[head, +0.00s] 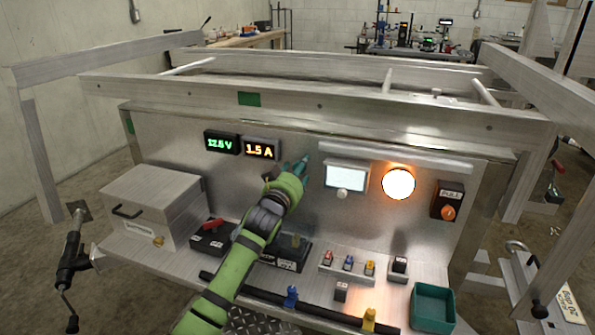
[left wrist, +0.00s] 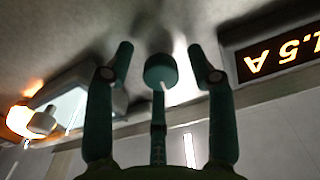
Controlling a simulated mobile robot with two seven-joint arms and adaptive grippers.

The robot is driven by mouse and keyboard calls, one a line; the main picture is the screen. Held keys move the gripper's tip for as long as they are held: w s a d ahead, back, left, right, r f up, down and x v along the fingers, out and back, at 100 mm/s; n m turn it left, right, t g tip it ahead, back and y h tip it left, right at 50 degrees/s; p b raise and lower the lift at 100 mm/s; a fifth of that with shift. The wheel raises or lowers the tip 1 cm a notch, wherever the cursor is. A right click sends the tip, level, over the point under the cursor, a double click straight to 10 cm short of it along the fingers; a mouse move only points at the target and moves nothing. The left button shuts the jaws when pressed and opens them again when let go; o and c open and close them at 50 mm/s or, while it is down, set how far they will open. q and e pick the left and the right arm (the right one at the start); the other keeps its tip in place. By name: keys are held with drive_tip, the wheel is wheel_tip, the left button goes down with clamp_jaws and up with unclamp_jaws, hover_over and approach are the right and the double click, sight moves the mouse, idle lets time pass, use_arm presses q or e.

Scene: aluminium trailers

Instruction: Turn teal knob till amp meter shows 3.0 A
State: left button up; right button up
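The amp meter (head: 261,149) on the upright metal panel reads 1.5 A in amber; it also shows upside down in the left wrist view (left wrist: 283,54). The teal knob (left wrist: 161,70) is on the panel in the left wrist view, with a white pointer mark. My left gripper (head: 303,167) is at the panel, just right of the amp meter, and hides the knob in the head view. In the left wrist view its fingers (left wrist: 160,62) are spread on both sides of the knob, with visible gaps. My right gripper is in neither view.
A green voltmeter (head: 221,142) is left of the amp meter. A lit white screen (head: 346,176), a glowing round lamp (head: 398,183) and an orange pull switch (head: 448,212) are to the right. A metal box (head: 150,208) and a teal bin (head: 432,308) stand on the shelf below.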

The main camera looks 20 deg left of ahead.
use_arm(q)
clamp_jaws()
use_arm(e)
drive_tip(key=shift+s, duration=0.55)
use_arm(q)
drive_tip(key=shift+m, duration=0.3)
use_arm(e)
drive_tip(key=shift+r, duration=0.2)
use_arm(q)
drive_tip(key=shift+a+f+m+p, duration=0.1)
drive_tip(key=shift+m+p, duration=1.95)
drive_tip(key=shift+m, duration=1.95)
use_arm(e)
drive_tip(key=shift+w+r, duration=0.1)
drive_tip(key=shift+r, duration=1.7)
